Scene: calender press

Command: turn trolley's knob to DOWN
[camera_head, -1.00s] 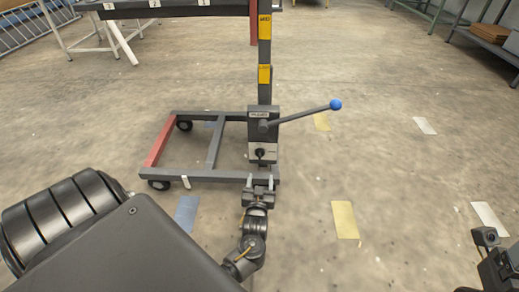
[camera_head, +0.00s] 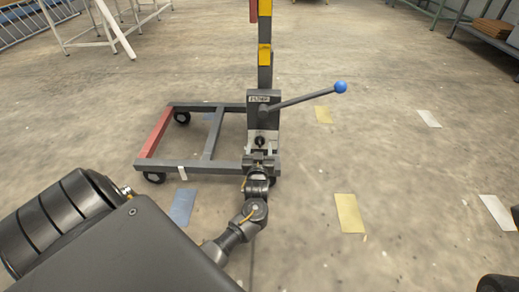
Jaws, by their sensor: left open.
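The trolley (camera_head: 212,136) stands ahead of me, a grey wheeled frame with one red bar and an upright mast. A grey box on the mast carries a small label plate, too small to read. The dark knob (camera_head: 260,141) sits on a lighter plate low on that box. A long lever (camera_head: 300,99) with a blue ball end sticks out right above it. My left gripper (camera_head: 260,153) is open, right in front of and just below the knob, partly covering its plate. I cannot tell whether it touches the knob. The knob's pointing direction is unclear.
Blue and yellow floor patches, including a yellow one (camera_head: 348,213), lie flat around the trolley. White-legged tables (camera_head: 108,25) stand at the back left, and a shelf with brown boards (camera_head: 490,28) at the back right.

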